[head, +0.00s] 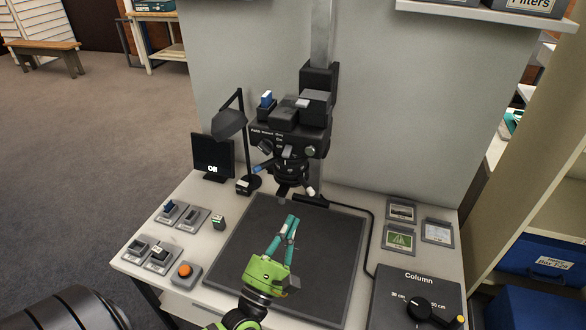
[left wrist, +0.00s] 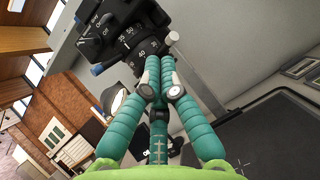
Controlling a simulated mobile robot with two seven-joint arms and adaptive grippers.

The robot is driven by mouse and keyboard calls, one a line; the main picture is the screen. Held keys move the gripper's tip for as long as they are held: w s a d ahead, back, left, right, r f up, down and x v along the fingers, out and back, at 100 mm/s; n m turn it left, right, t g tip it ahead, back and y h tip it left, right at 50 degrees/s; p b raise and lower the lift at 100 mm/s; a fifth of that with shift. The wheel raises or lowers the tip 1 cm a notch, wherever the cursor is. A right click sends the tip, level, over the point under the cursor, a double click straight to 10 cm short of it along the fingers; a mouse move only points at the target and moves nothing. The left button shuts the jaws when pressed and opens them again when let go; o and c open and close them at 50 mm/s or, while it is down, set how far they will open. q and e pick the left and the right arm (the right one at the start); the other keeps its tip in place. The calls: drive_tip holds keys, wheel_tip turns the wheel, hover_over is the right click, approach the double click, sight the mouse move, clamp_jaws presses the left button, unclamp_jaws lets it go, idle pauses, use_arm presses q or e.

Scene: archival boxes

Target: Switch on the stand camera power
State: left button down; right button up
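The stand camera (head: 290,138) is a black body with a lens pointing down, mounted on a column against the grey wall. A blue part (head: 266,99) sticks up at its top left. In the left wrist view its lens ring (left wrist: 138,45) with white numbers fills the top, and a dial (left wrist: 100,25) sits beside it with small white lettering. A small black display (head: 212,157) left of the camera reads "Off". My left gripper (head: 292,220), green with teal fingers, is below the lens, over the dark mat. Its fingertips (left wrist: 160,75) are together, with nothing seen between them. My right gripper is out of view.
A dark mat (head: 323,268) covers the middle of the white table. Several switch boxes (head: 160,257) and an orange button (head: 185,271) are at left. A desk lamp (head: 231,124) stands beside the camera. A column dial panel (head: 415,300) and framed pictures (head: 399,238) are at right.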

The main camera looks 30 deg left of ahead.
sight(291, 154)
use_arm(q)
drive_tip(key=a+r+n+y, duration=0.1)
drive_tip(key=n, duration=0.1)
drive_tip(key=a+n+y, duration=0.1)
drive_tip(key=n+y, duration=0.1)
drive_tip(key=s+a+r+n+y, duration=0.1)
drive_tip(key=n, duration=0.1)
drive_tip(key=shift+r+t, duration=0.3)
drive_tip(key=shift+r, duration=0.05)
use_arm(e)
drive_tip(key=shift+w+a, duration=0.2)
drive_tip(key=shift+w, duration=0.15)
use_arm(q)
drive_tip(key=p+x, duration=0.4)
drive_tip(key=x, duration=0.5)
drive_tip(key=shift+r, duration=0.2)
drive_tip(key=shift+w+a+r, duration=0.1)
drive_tip(key=shift+w+r, duration=0.05)
drive_tip(key=shift+w, duration=0.2)
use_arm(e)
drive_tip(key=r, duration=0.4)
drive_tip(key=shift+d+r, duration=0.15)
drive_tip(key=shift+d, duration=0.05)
